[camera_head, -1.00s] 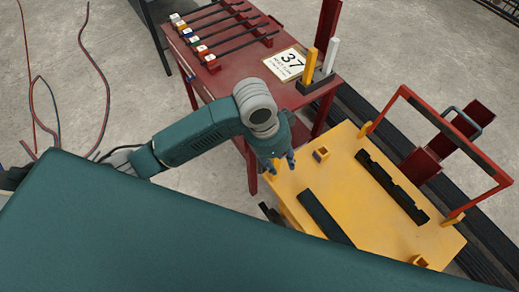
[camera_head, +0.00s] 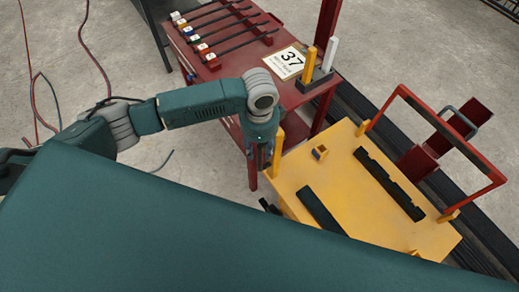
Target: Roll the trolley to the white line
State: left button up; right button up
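The trolley (camera_head: 375,222) is a yellow flat deck at the lower right. It bears two black strips, small yellow sockets and a red upright frame (camera_head: 448,130) on its far right side. A short yellow post (camera_head: 278,150) stands at its left corner. My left gripper (camera_head: 262,160) hangs down just left of this post. Its fingers are seen mostly edge-on, so I cannot tell whether they are open or touch the post. My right gripper is not in view. No white line shows; my own teal body hides the lower left floor.
A red table (camera_head: 290,98) stands behind the trolley, with dark rods, a sign marked 37 (camera_head: 287,62) and a holder with yellow and white bars. Dark bars (camera_head: 350,105) lie along the floor on the right. Red and dark cables (camera_head: 92,55) lie at the left on open concrete.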

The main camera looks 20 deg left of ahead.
pick_arm(q)
jog(key=shift+f, duration=1.15)
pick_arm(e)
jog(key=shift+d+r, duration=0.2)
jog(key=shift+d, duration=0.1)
pick_arm(q)
grip_shut()
jog(key=shift+w, duration=0.1)
